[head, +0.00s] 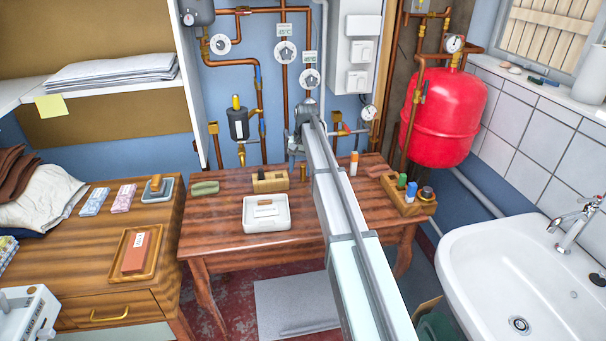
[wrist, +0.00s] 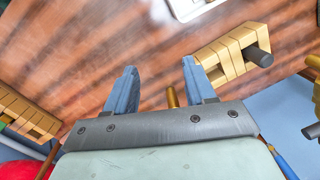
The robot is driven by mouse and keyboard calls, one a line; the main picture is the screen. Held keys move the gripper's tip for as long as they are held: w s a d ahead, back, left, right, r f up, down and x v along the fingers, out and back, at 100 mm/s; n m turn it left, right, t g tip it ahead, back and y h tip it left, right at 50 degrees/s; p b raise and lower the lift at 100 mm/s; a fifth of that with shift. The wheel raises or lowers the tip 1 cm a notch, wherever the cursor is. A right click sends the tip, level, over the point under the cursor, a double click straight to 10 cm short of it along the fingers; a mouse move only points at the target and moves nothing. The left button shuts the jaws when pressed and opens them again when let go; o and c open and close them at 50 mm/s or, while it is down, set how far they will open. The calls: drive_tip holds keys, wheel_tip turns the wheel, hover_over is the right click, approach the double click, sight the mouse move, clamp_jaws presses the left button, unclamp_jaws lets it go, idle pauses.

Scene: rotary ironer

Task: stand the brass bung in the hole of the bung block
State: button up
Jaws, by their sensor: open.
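The brass bung (head: 303,173) stands on the wooden table, just right of a small light-wood block (head: 270,181) that looks like the bung block. In the wrist view the bung (wrist: 172,97) shows between my fingers but farther off, its lower part hidden behind the gripper body. The block (wrist: 225,58) lies to the right there, with a dark peg at one end; I cannot make out its empty hole. My gripper (wrist: 160,70) is open, with nothing between its fingertips. In the head view my arm hides most of the gripper.
A wooden rack (head: 408,197) with coloured items sits at the right edge. Copper pipes and valves line the wall behind.

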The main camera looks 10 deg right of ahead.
sight(303, 165)
drive_tip(key=w+d+r+m+h, duration=0.1)
drive_tip(key=w+d+r+m, duration=0.15)
drive_tip(key=w, duration=0.35)
drive_tip(key=w+d+r+m, duration=0.1)
drive_tip(key=w+r, duration=0.2)
drive_tip(key=w, duration=0.2)
drive_tip(key=shift+m+t, duration=0.25)
drive_tip(key=shift+t, duration=0.05)
wheel_tip(303, 165, down, 14)
drive_tip(key=shift+w+a+r, duration=0.1)
drive_tip(key=shift+a+r, duration=0.05)
drive_tip(key=shift+r, duration=0.1)
clamp_jaws()
